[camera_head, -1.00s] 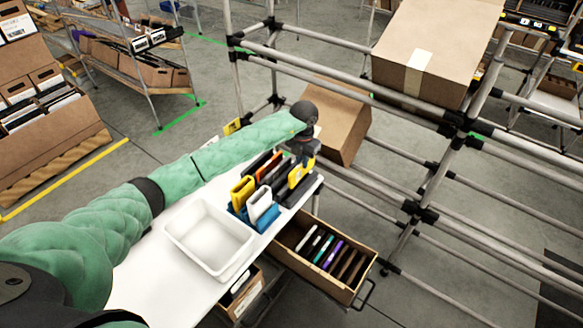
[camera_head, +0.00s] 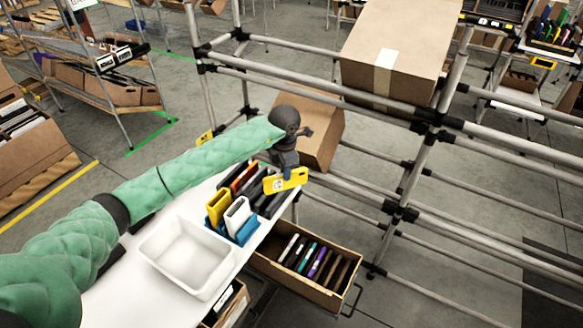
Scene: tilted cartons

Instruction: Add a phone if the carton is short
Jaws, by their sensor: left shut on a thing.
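My left arm reaches in from the left. My left gripper (camera_head: 289,172) is shut on a yellow phone (camera_head: 286,182) and holds it above the right end of the white table. Several phones stand upright in a blue rack (camera_head: 239,230), among them a yellow one (camera_head: 217,207), a white one (camera_head: 238,215) and an orange one (camera_head: 244,177). An open carton (camera_head: 341,297) below the table's right side holds a row of several phones (camera_head: 316,261), with bare space at its left end. My right gripper is not in view.
An empty white tray (camera_head: 152,250) sits on the white table (camera_head: 112,300) left of the rack. A pipe rack (camera_head: 420,150) stands behind and right, carrying a large closed carton (camera_head: 395,50). Another carton (camera_head: 318,135) leans behind my gripper. Part of a carton (camera_head: 230,306) shows under the table.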

